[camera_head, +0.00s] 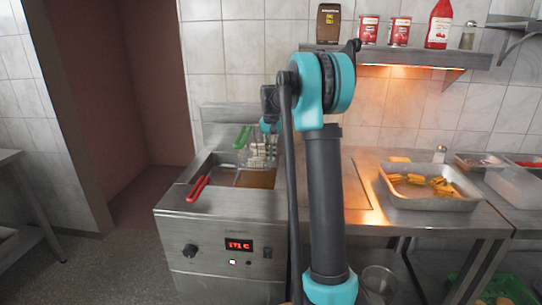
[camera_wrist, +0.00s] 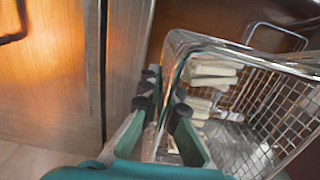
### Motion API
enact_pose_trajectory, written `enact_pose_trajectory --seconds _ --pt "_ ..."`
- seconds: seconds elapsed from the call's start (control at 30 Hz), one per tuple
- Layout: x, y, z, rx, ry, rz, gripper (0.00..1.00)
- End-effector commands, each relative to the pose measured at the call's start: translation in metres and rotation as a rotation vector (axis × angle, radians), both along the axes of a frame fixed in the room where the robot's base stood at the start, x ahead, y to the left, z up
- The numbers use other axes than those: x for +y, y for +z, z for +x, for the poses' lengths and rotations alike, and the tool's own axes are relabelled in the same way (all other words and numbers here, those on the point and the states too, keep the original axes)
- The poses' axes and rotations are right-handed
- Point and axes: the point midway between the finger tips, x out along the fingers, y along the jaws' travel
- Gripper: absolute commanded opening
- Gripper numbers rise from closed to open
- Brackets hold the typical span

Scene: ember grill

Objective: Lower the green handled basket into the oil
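The green handled basket (camera_head: 262,154) is a wire basket at the fryer, with its green handle (camera_head: 243,137) tilted up on its left. It appears raised above the brown oil (camera_head: 257,180). In the wrist view the basket (camera_wrist: 262,112) holds pale fries (camera_wrist: 210,75). My gripper (camera_wrist: 164,92) has its dark fingertips on either side of the basket's metal bar and appears shut on it. In the head view my gripper is mostly hidden behind my arm. The green handle cannot be made out in the wrist view.
A red handle (camera_head: 198,188) rests on the left rim of the fryer (camera_head: 215,262), whose display reads about 171 C. A tray (camera_head: 430,198) with yellow food stands on the right counter. A shelf (camera_head: 425,58) with cans and bottles is above. Floor at left is clear.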

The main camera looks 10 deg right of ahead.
Motion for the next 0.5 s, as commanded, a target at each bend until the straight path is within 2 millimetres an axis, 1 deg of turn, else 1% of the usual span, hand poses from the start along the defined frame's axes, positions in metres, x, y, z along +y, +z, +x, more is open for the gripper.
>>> enact_pose_trajectory --seconds 0.27,0.3,0.43,0.5 --pt "-0.0001 0.0001 0.0000 0.000 0.000 0.000 0.00" --pt "-0.0001 0.0001 0.0000 0.000 0.000 0.000 0.07" --pt "-0.0001 0.0001 0.0000 0.000 0.000 0.000 0.23" --pt "-0.0001 0.0001 0.0000 0.000 0.000 0.000 0.29"
